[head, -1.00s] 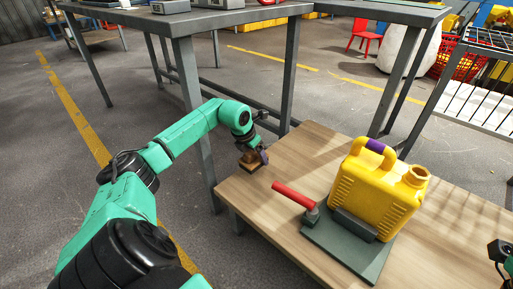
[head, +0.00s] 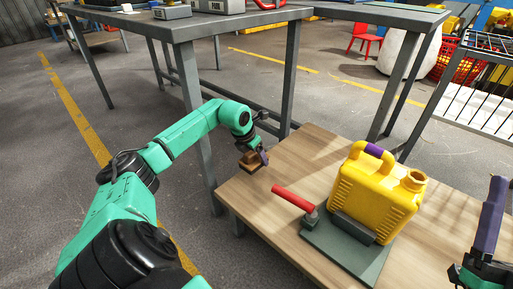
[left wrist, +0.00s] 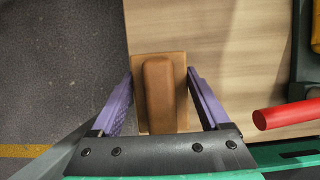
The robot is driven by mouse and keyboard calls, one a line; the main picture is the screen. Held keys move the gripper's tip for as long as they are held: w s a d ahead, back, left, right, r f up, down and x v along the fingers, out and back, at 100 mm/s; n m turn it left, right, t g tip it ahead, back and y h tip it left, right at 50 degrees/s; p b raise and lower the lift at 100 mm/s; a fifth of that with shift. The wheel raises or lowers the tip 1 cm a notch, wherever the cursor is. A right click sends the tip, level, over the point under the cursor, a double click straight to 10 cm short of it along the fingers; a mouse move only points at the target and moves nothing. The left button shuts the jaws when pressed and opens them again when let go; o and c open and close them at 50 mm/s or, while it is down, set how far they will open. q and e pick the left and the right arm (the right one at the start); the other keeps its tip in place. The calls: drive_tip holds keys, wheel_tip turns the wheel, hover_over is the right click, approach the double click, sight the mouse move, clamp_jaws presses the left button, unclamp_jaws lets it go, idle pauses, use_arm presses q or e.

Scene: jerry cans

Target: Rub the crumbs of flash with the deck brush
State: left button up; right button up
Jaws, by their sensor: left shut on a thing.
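The deck brush (head: 250,162) is a small brown block, at the far left corner of the wooden table (head: 275,235). My left gripper (head: 258,155) is shut on it. In the left wrist view, the brush (left wrist: 158,95) has a raised rounded grip on a flat block between the purple fingers (left wrist: 161,78), at the table's edge. Its underside is hidden, so I cannot tell whether it touches the wood. My right gripper (head: 484,240) shows partly at the right edge, with one purple finger upright; its opening is unclear. I cannot make out any crumbs of flash.
A yellow jerry can (head: 372,200) with a purple handle band stands upright on a grey-green fixture (head: 350,250). The fixture's red lever (head: 293,198) points toward the brush. A grey metal table (head: 180,30) stands behind. Wood between brush and lever is bare.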

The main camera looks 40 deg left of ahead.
use_arm(q)
drive_tip(key=shift+r, duration=0.25)
drive_tip(key=shift+r+p, duration=0.3)
drive_tip(key=shift+p, duration=0.1)
drive_tip(key=shift+r, duration=0.25)
use_arm(e)
wheel_tip(320, 180, down, 14)
drive_tip(key=w+a+m+g+h, duration=0.1)
drive_tip(key=g+h, duration=0.1)
drive_tip(key=g, duration=0.2)
drive_tip(key=shift+w+a+f+m+g, duration=0.2)
drive_tip(key=shift+w+a+m+g, duration=0.1)
drive_tip(key=shift+w, duration=0.1)
